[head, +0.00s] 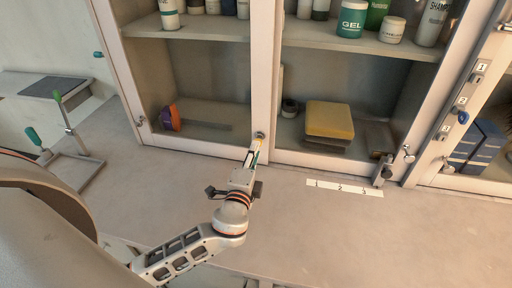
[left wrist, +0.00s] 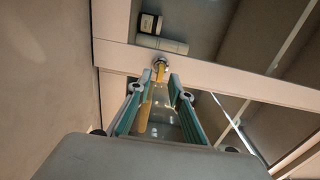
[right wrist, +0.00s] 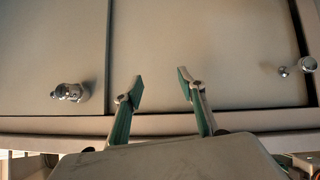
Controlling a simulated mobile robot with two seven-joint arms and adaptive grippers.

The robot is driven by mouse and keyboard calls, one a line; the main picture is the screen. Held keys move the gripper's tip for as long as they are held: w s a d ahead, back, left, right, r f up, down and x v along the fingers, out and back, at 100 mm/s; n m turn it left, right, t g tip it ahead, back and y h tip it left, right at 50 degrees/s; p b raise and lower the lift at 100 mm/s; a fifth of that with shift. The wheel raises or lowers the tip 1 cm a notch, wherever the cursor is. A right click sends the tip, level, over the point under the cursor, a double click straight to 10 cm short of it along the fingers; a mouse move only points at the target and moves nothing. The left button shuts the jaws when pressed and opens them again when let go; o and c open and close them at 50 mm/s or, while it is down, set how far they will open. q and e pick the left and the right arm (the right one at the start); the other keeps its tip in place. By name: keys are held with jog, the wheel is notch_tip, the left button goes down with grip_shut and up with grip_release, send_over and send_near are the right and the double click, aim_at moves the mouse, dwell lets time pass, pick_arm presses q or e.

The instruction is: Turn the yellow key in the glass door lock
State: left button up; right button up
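The lock (head: 260,135) is a small round metal fitting on the frame between the two glass doors. The yellow key (head: 257,145) is at the lock, between it and my left gripper (head: 254,156). In the left wrist view the lock (left wrist: 160,62) shows ahead, with the yellow key (left wrist: 160,73) at its face. My left gripper's fingertips (left wrist: 161,78) stand on either side of the key. Whether they press on it is hard to see. A longer yellow piece (left wrist: 144,117) shows between the fingers. My right gripper (right wrist: 161,86) is open and empty before plain panels.
Behind the glass are a yellow sponge-like block (head: 330,119), a green gel jar (head: 352,19) and several bottles. A latch (head: 383,170) sits at the right door's lower corner. A numbered strip (head: 344,187) lies on the counter (head: 330,235), which is mostly clear. A green-handled stand (head: 72,140) is at left.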

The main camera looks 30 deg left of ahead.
pick_arm(q)
jog(key=shift+x, duration=1)
jog(key=shift+w+a, duration=0.1)
jog(key=shift+w, duration=0.15)
grip_shut()
